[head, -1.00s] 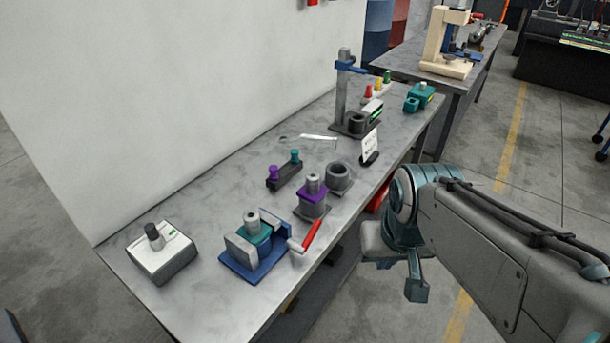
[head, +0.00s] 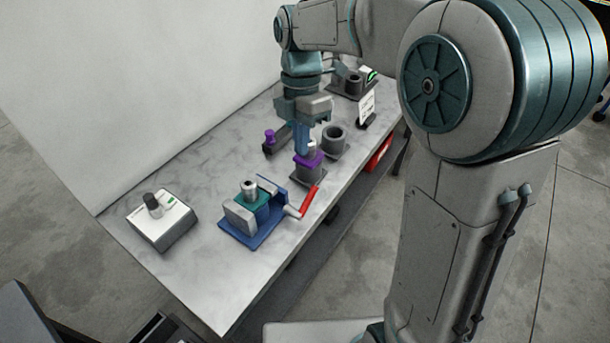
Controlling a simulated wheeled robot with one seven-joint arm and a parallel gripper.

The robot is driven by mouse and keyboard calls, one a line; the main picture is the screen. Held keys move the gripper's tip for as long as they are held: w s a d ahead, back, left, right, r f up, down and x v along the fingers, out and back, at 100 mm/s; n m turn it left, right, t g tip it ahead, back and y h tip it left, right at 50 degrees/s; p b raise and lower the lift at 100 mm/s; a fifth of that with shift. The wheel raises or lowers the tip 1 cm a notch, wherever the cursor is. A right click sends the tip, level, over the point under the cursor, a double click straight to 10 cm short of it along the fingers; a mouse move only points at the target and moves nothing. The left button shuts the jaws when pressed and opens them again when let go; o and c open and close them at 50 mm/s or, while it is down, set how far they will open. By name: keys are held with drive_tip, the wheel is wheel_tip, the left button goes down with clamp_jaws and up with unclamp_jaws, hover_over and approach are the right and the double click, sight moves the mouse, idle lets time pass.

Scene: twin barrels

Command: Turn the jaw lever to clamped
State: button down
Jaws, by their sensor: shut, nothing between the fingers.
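A blue vise (head: 240,238) with grey jaws stands near the front of the table. A teal block with a metal cylinder (head: 249,188) sits between its jaws. A lever with a red handle (head: 309,203) sticks out from the vise's right side, angled up and to the right. My gripper (head: 302,152) points down behind and above the lever, with its fingers shut and empty. The fingertips overlap a metal cylinder in a purple-collared stand (head: 308,172) in the picture; I cannot tell if they touch it.
A white box with a black knob (head: 160,219) stands at the left. A dark ring-shaped holder (head: 335,142) stands right of my gripper. The table (head: 214,288) is bare in front of the vise.

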drive_tip(key=n, duration=0.1)
drive_tip(key=p, duration=0.1)
hover_over(305, 201)
drive_tip(key=w+f+x, duration=0.1)
drive_tip(key=w+x, duration=0.2)
drive_tip(key=x, duration=0.9)
drive_tip(key=shift+w+d+f+n, duration=0.2)
drive_tip(key=shift+w+n, duration=0.1)
drive_tip(key=shift+w, duration=0.15)
drive_tip(key=shift+g, duration=0.3)
